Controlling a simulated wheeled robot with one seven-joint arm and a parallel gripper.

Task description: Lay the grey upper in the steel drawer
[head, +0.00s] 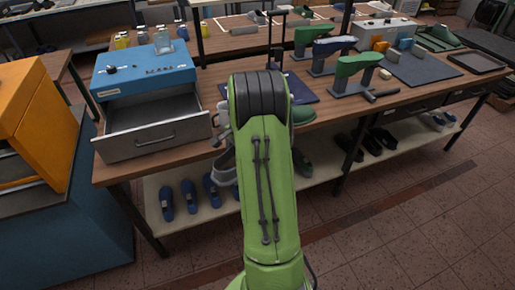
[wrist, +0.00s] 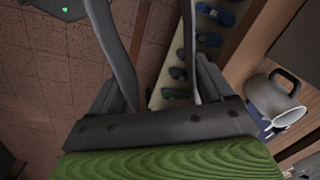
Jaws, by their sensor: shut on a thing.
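The steel drawer (head: 152,137) is pulled open under a blue cabinet (head: 146,72) at the left end of the bench, and its inside looks empty. My gripper (wrist: 152,85) is mostly hidden behind my green arm in the head view. It is shut on what appears to be the grey upper (head: 224,166), which shows left of my arm, below the bench's front edge and to the right of the drawer. Much of the upper is hidden by the arm. The wrist view shows the jaws, but not clearly where they grip.
Blue shoes (head: 188,195) stand on the low shelf under the bench. A grey mug-like object (wrist: 272,97) is at the right of the wrist view. Green tools (head: 357,65) stand on the bench to the right. An orange cabinet (head: 35,120) stands at the left.

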